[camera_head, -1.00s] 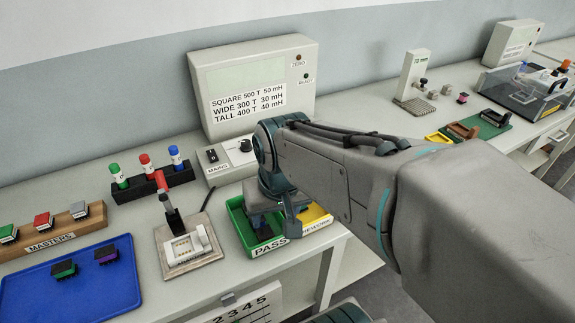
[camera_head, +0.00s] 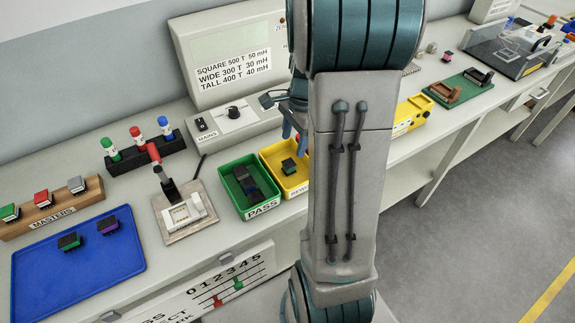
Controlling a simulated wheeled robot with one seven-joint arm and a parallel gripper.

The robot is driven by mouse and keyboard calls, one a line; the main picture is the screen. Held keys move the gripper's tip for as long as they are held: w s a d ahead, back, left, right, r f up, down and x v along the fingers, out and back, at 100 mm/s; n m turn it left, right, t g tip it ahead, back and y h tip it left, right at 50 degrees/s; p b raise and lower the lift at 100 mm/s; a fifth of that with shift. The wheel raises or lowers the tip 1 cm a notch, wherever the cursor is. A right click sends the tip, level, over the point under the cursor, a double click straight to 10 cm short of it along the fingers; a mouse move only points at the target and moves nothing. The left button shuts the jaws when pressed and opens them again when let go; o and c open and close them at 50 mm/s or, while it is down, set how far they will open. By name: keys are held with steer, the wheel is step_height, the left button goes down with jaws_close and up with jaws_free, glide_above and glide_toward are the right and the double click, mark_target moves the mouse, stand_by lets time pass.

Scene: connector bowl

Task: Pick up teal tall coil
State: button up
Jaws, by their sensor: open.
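Two dark coils lie on the blue tray (camera_head: 100,285) at the left: one with a green or teal side (camera_head: 69,241) and one with a purple side (camera_head: 107,225). Another dark coil with a green or teal side (camera_head: 289,166) lies in the yellow rework bin (camera_head: 270,155). I cannot tell which of the two greenish coils is the teal tall one. My gripper (camera_head: 288,125) is open above the back of the yellow bin, partly hidden behind my arm. I see nothing in its jaws.
The green PASS bin (camera_head: 228,190) holds dark coils. The masters rack (camera_head: 52,221), marker rack (camera_head: 140,158) and meter box (camera_head: 225,50) stand behind. My arm hides part of the bench.

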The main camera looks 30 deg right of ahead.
mark_target(289, 163)
steer(key=f, duration=0.3)
steer(key=a+f, duration=0.1)
steer(key=f, duration=0.5)
steer(key=shift+a+f+p, duration=0.2)
steer(key=shift+f+p, duration=0.05)
steer(key=shift+p, duration=0.05)
steer(key=c, duration=1.1)
